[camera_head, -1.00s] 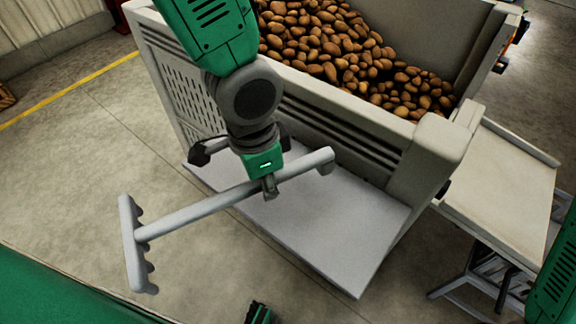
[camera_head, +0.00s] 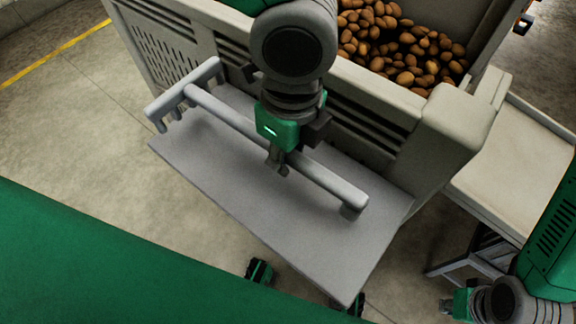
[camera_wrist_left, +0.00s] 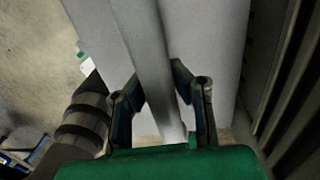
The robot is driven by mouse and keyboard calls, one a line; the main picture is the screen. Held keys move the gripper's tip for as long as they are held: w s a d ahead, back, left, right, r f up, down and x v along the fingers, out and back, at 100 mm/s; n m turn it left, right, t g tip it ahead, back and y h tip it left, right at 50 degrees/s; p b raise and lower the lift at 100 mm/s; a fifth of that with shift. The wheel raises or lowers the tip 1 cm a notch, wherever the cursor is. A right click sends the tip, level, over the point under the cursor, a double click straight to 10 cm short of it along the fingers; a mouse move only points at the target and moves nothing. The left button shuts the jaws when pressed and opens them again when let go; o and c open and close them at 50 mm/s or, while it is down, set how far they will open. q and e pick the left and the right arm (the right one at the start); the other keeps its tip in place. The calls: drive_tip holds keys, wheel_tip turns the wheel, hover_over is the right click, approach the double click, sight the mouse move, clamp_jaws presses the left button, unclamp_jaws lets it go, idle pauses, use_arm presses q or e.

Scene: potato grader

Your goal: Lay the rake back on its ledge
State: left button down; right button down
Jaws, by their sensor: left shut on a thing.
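The rake (camera_head: 330,184) is light grey, with a toothed head at its left end and a straight handle running down to the right. My left gripper (camera_head: 278,163) is shut on the handle, right of its middle. The rake lies over the flat grey ledge (camera_head: 262,214) in front of the bin; I cannot tell whether it touches it. In the left wrist view the handle (camera_wrist_left: 150,50) runs between the fingers over the ledge (camera_wrist_left: 222,45). My right gripper (camera_head: 450,306) is at the lower right, away from the rake; its jaws are too small to read.
A grey bin (camera_head: 440,130) full of potatoes (camera_head: 400,45) stands behind the ledge. A pale conveyor table (camera_head: 515,165) on a metal frame is at the right. Concrete floor (camera_head: 60,130) is clear at the left.

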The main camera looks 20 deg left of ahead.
use_arm(q)
drive_tip(key=f, duration=0.1)
drive_tip(key=a+f+b, duration=0.1)
drive_tip(key=f, duration=0.1)
drive_tip(key=shift+f, duration=0.1)
drive_tip(key=shift+a, duration=0.1)
drive_tip(key=c, duration=1.5)
unclamp_jaws()
drive_tip(key=shift+d+f, duration=0.1)
drive_tip(key=shift+d, duration=0.35)
use_arm(e)
drive_tip(key=shift+a+f, duration=0.15)
drive_tip(key=shift+f, duration=0.5)
use_arm(q)
drive_tip(key=shift+a, duration=0.15)
use_arm(e)
drive_tip(key=shift+a, duration=0.1)
